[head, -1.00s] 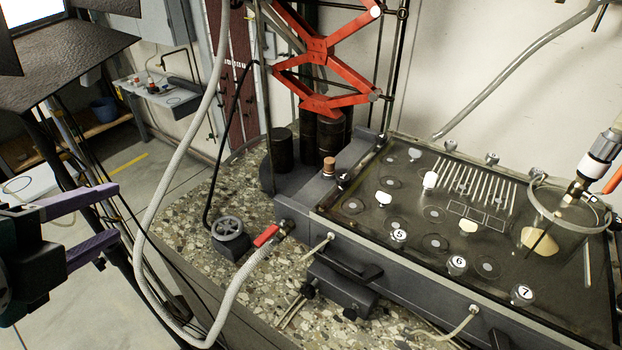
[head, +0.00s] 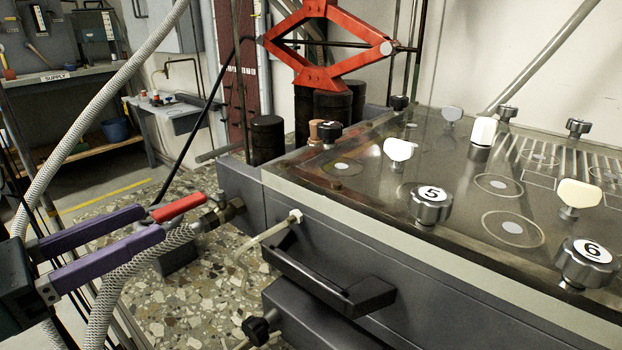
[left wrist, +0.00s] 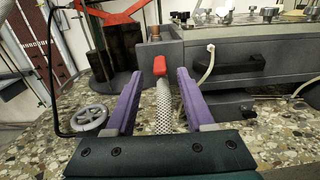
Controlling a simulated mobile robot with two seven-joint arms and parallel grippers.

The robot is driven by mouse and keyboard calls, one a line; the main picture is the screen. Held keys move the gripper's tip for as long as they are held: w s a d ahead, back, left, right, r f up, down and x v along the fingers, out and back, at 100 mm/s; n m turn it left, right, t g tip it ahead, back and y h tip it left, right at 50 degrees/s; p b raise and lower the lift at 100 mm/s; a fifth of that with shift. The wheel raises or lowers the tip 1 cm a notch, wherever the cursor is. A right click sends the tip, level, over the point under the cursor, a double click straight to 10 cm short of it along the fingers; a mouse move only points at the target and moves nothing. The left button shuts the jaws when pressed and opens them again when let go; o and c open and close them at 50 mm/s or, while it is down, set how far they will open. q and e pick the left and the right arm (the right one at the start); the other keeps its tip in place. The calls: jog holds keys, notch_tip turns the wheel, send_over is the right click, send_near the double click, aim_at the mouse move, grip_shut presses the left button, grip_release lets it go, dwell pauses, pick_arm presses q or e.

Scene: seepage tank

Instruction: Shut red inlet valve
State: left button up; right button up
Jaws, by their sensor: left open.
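The red inlet valve lever (head: 180,208) sits on a brass fitting (head: 220,211) at the near left corner of the tank (head: 400,262). In the left wrist view the red lever (left wrist: 160,66) stands above the top of a braided hose (left wrist: 164,108). My left gripper (head: 155,222) is open, with purple fingers pointing at the lever. In the left wrist view its fingers (left wrist: 160,72) lie on either side of the lever and hose with gaps. In the head view the fingertips overlap the lever's near end; I cannot tell if they touch.
The braided hose (head: 128,275) runs close under the left fingers. A black handle (head: 330,285) juts from the tank front. A grey handwheel (left wrist: 89,117) stands left of the fingers in the left wrist view. Numbered knobs (head: 431,203) sit on the tank top.

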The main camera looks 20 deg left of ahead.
aim_at(205, 195)
pick_arm(q)
jog(key=x, duration=0.8)
jog(key=shift+w+d, duration=0.1)
jog(key=shift+w, duration=0.2)
grip_shut()
dwell(1.1)
